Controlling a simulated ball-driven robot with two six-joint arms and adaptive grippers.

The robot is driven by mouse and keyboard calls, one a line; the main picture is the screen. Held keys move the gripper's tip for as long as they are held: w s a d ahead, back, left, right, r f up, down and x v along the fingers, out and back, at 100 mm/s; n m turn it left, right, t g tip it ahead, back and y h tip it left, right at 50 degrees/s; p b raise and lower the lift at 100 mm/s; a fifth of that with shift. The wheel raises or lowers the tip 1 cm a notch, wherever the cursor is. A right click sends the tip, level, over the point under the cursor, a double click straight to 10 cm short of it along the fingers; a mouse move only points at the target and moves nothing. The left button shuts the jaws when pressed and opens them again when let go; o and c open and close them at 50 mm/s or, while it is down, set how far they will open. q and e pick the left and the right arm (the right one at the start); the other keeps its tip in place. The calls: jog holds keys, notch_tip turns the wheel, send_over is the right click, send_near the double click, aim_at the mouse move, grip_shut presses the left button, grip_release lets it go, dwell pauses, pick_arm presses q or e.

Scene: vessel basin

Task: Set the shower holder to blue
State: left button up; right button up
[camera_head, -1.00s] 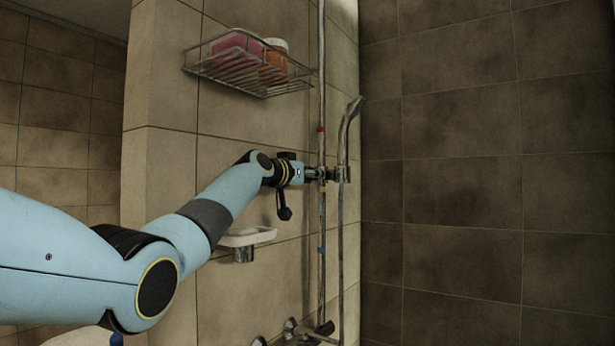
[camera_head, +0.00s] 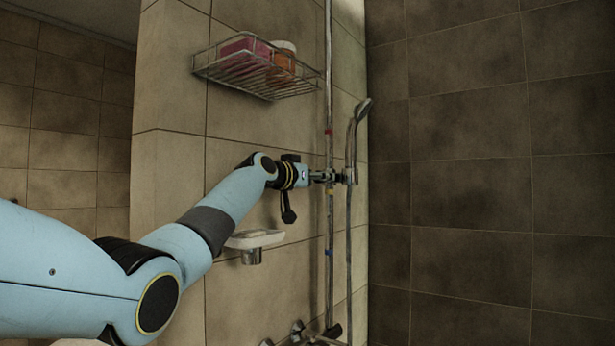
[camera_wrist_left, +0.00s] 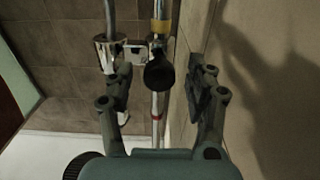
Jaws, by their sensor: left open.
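The shower holder (camera_head: 349,176) is a chrome clamp on the vertical rail (camera_head: 329,90), carrying the hand shower (camera_head: 358,115). It sits between the red mark (camera_head: 329,132) above and the yellow mark (camera_head: 330,192) just below. The blue mark (camera_head: 329,252) is lower. In the left wrist view, the holder's chrome body (camera_wrist_left: 110,52) and black knob (camera_wrist_left: 158,73) show, with the yellow band (camera_wrist_left: 160,25) above them in the picture. My left gripper (camera_wrist_left: 160,88) is open, its fingers on either side of the knob; whether they touch it is unclear. My right gripper is not in view.
A soap dish (camera_head: 254,239) is below the wrist. Tap fittings (camera_head: 305,335) are at the rail's foot. The tiled wall is close beside the left gripper.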

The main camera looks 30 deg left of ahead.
pick_arm(q)
jog(key=s+a, duration=0.1)
jog(key=s, duration=0.6)
jog(key=shift+w, duration=0.15)
